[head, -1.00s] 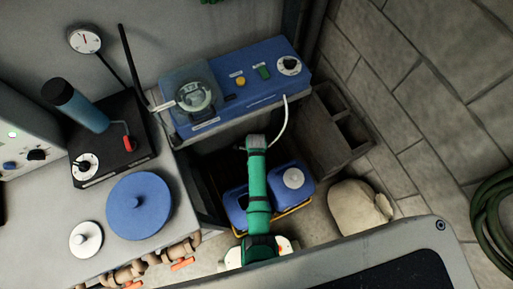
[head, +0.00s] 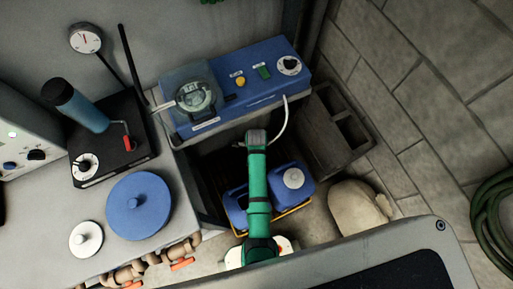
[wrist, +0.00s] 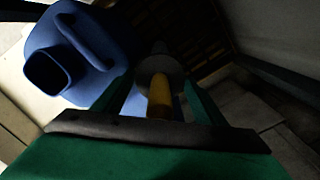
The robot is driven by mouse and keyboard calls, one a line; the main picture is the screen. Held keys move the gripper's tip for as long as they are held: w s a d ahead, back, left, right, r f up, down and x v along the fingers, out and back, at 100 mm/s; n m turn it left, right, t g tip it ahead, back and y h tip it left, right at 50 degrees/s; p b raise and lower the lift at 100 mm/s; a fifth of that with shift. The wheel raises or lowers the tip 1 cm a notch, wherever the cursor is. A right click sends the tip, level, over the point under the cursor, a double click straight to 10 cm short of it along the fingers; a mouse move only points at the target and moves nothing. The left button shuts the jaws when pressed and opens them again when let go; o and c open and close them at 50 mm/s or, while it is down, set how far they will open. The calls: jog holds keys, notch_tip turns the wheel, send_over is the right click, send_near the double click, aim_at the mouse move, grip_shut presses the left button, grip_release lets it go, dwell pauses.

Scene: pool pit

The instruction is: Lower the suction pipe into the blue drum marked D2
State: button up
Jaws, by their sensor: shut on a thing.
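My gripper (wrist: 158,88) is shut on a yellow part, which I take to be the suction pipe (wrist: 160,97), with a dim grey round piece beyond it. In the head view my green arm hides the fingers and the pipe. Two blue drums stand in a yellow-edged tray: the left drum (head: 235,206), partly behind my arm, and the right drum (head: 295,181) with a white cap. In the wrist view an open-mouthed blue drum with a handle (wrist: 75,62) lies left of the gripper, apart from the pipe. No D2 mark is readable.
A blue pump unit (head: 235,90) stands behind the drums, and a white hose (head: 282,122) runs from it toward my wrist. Hollow blocks (head: 328,130) and a pale sack (head: 360,207) lie to the right. A grey bench (head: 165,225) with a blue disc (head: 139,205) is at the left.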

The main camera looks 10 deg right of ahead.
jog(key=shift+r, duration=4.25)
jog(key=shift+w+r, duration=0.2)
jog(key=shift+r, duration=3.65)
jog(key=shift+a, duration=0.1)
notch_tip(320, 180, down, 8)
jog(key=shift+s+f, duration=0.15)
jog(key=shift+f, duration=0.55)
